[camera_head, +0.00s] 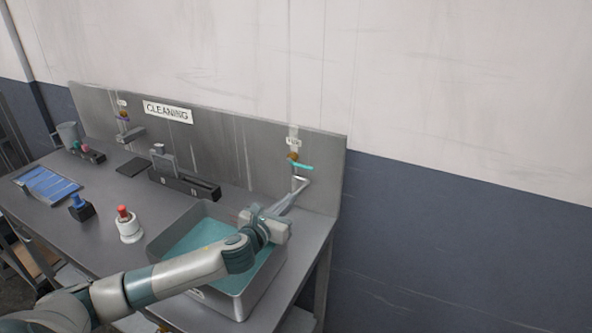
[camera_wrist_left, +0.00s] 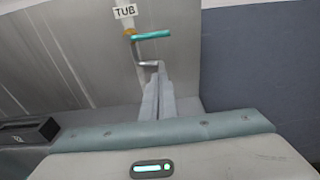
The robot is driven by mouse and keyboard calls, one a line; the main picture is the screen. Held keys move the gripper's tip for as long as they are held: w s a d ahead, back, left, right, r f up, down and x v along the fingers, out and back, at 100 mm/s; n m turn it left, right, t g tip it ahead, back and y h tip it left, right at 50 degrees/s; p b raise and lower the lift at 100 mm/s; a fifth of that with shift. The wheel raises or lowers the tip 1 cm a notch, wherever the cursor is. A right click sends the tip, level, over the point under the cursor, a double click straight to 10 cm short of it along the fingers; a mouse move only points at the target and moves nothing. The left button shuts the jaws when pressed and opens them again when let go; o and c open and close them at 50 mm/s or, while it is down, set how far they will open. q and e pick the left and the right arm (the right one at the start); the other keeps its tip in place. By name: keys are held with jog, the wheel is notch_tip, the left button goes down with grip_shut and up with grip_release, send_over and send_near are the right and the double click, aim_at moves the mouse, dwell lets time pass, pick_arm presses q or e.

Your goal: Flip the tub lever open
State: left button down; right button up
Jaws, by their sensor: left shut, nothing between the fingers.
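The teal tub lever (camera_head: 301,166) is on the steel back panel under the TUB label (camera_head: 293,141), mounted on a brass valve (camera_head: 293,156). It points to the right, roughly level. In the left wrist view the lever (camera_wrist_left: 153,35) shows above a bent metal spout (camera_wrist_left: 148,64). My left gripper (camera_head: 298,188) reaches over the tub toward the panel. Its fingers (camera_wrist_left: 157,80) are shut and empty, with the tips just below the lever, near the spout. I cannot tell whether they touch the spout. The lever appears apart from the fingers. My right gripper is not seen.
The grey tub (camera_head: 240,303) with teal liquid is under my left arm. A dark slotted rack (camera_head: 200,190), a white pot with a red top (camera_head: 129,228) and a blue-topped item (camera_head: 80,207) stand to the left. The counter ends right of the tub.

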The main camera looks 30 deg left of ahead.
aim_at(301, 166)
pick_arm(q)
jog(key=w+p, duration=0.1)
jog(key=w, duration=0.2)
jog(key=w+p, duration=0.1)
jog(key=w, duration=0.2)
jog(key=w+p, duration=0.1)
jog(key=w, duration=0.2)
jog(key=shift+w+a+f, duration=0.2)
jog(key=shift+w+f, duration=0.05)
jog(key=shift+w, duration=0.05)
jog(key=shift+w+r+p, duration=0.1)
jog(key=shift+r+p, duration=0.35)
jog(key=shift+p, duration=0.05)
jog(key=shift+s+r+p, duration=0.2)
jog(key=shift+r+p, duration=0.35)
jog(key=shift+r, duration=0.15)
jog(key=shift+s+r+p, duration=0.2)
jog(key=shift+r+p, duration=0.35)
jog(key=shift+r, duration=0.15)
jog(key=shift+w, duration=0.1)
